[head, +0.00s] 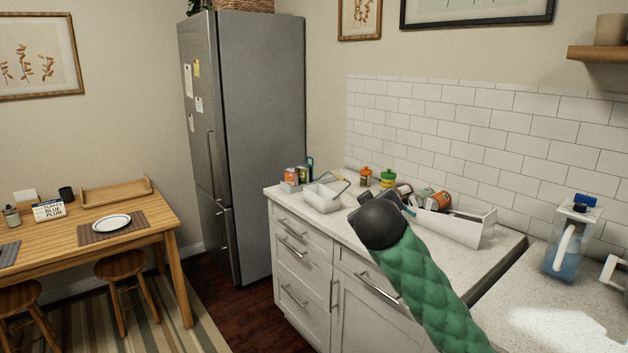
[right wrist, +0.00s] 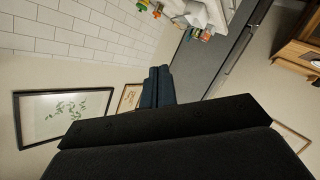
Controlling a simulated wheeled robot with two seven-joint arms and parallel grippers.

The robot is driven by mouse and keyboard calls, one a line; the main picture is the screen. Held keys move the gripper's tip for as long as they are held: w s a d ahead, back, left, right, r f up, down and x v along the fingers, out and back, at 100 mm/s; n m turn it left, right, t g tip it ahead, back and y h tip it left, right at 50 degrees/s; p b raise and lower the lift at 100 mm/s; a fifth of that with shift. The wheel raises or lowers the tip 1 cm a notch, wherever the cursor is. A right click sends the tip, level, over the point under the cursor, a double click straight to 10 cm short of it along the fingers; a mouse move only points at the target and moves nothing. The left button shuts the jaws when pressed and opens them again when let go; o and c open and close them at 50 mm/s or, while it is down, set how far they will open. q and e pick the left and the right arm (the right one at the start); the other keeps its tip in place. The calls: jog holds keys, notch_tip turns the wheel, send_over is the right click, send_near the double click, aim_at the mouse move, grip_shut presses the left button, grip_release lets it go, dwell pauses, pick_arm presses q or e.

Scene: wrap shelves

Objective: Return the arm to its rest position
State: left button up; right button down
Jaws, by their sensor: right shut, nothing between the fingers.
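My right arm, in a green padded sleeve, comes in from the lower right of the head view and reaches over the counter. Its black wrist covers most of the right gripper, of which a dark blue-grey part shows just beyond. In the right wrist view the fingers of the right gripper (right wrist: 158,86) are together, with nothing between them. My left gripper is in neither view.
The counter (head: 345,227) holds a grey-white caddy (head: 322,202), several cans and jars, and a long white bin (head: 460,228) behind my arm. A blue-white jug (head: 566,250) stands at right. A fridge (head: 255,140) and a wooden table (head: 150,215) stand left. Floor between is clear.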

jog(key=s+d+f+m+g+y, duration=0.1)
jog(key=s+f+g, duration=0.2)
jog(key=s+f, duration=0.75)
jog(key=s+d+f+m+g+y, duration=0.15)
jog(key=s+f, duration=0.55)
jog(key=f, duration=0.7)
jog(key=s+f+m+g+y, duration=0.1)
jog(key=s+f+g, duration=0.3)
jog(key=s+f, duration=0.65)
jog(key=s+f+g, duration=0.4)
jog(key=s+f, duration=1.3)
jog(key=s, duration=0.3)
jog(key=shift+s+g, duration=0.15)
jog(key=shift+g, duration=0.2)
jog(key=shift+m, duration=0.25)
jog(key=shift+a, duration=0.1)
